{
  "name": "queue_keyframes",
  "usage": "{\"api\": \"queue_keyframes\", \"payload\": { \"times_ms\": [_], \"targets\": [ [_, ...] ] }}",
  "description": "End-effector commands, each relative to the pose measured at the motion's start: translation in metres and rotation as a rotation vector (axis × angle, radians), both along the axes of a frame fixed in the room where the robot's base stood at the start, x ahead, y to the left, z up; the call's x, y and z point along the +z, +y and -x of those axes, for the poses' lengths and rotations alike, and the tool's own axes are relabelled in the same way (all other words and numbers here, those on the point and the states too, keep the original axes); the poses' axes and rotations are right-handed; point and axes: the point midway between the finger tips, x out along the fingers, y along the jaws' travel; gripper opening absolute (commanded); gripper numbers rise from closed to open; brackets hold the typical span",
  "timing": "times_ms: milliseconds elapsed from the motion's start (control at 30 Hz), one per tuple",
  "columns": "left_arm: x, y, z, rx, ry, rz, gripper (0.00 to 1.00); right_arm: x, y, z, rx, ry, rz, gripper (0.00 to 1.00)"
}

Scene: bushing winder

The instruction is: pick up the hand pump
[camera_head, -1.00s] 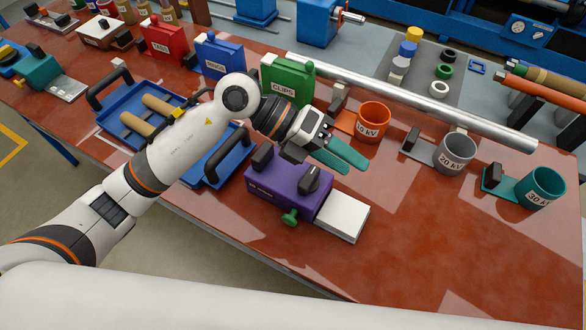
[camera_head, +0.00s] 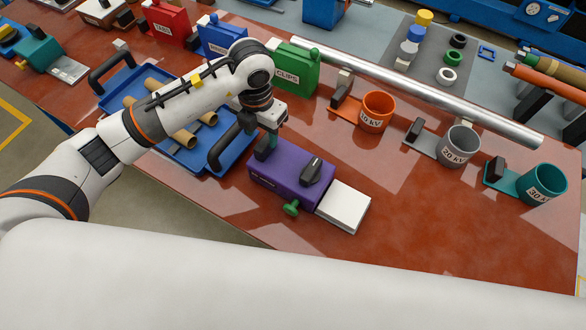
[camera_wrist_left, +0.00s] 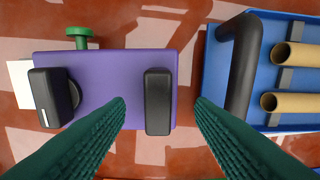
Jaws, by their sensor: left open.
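The purple box with black grips, a green knob and a white block at one end, which looks like the hand pump (camera_head: 290,174), lies on the red table. It fills the left of the left wrist view (camera_wrist_left: 110,75). My left gripper (camera_head: 269,148) points down over its end nearest the blue tray. In the wrist view the green fingers (camera_wrist_left: 160,103) are apart, with the upright black grip (camera_wrist_left: 158,101) showing between them. They are not closed on it, and their exact height above it is hard to tell. My right gripper is out of view.
A blue tray (camera_head: 131,87) with tan tubes stands just left of the pump, its black handle (camera_wrist_left: 241,65) close to one finger. The green CLIPS box (camera_head: 296,68) is behind. Orange (camera_head: 378,110), grey and teal cups stand right. The table front right is clear.

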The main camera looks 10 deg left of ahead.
Motion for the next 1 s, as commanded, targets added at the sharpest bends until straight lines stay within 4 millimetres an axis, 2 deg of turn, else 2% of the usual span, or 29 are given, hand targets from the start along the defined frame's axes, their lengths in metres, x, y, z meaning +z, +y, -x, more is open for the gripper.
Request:
{"api": "queue_keyframes", "payload": {
  "times_ms": [167, 300, 600, 900, 1000],
  "targets": [
    [-0.022, -0.001, 0.004, 0.000, 0.008, 0.000, 0.49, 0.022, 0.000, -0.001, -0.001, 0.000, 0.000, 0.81],
    [-0.042, -0.001, 0.003, 0.000, 0.005, 0.001, 0.49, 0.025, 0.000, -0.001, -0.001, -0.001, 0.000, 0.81],
    [-0.049, -0.001, 0.003, -0.003, 0.001, 0.002, 0.49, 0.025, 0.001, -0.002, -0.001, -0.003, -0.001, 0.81],
    [-0.049, -0.001, 0.003, -0.002, 0.001, 0.002, 0.00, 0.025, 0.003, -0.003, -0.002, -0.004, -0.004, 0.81],
    [-0.049, -0.001, 0.003, -0.002, 0.001, 0.002, 0.00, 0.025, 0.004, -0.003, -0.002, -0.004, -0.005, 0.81]
  ]
}}
